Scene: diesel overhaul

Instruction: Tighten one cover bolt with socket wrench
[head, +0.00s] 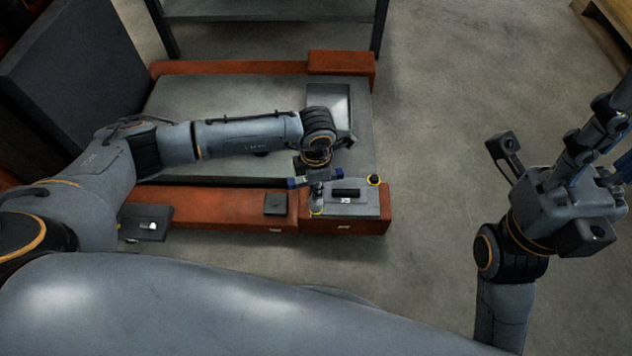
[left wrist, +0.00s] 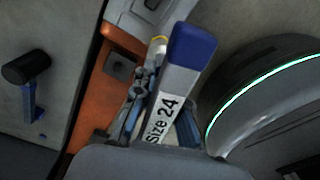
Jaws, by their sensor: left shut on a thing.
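My left gripper (head: 318,184) is shut on the socket wrench, whose blue end and "Size 24" label (left wrist: 163,117) fill the middle of the left wrist view. In the head view, the blue-ended wrench (head: 338,174) lies across the gripper, just above the grey cover (head: 368,203). The cover has a black handle and yellow-ringed spots at two corners. A silver upright part stands at the near-left one (head: 317,210), below the gripper; I cannot tell whether the socket sits on a bolt there. My right gripper (head: 594,178) is at the far right, away from the cover; its finger opening is unclear.
The cover sits on an orange frame (head: 235,207) around a grey platform (head: 190,105). A small dark square block (head: 277,204) lies left of the cover. A dark box (head: 145,222) stands further left. The floor (head: 440,130) between the frame and my right arm is clear.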

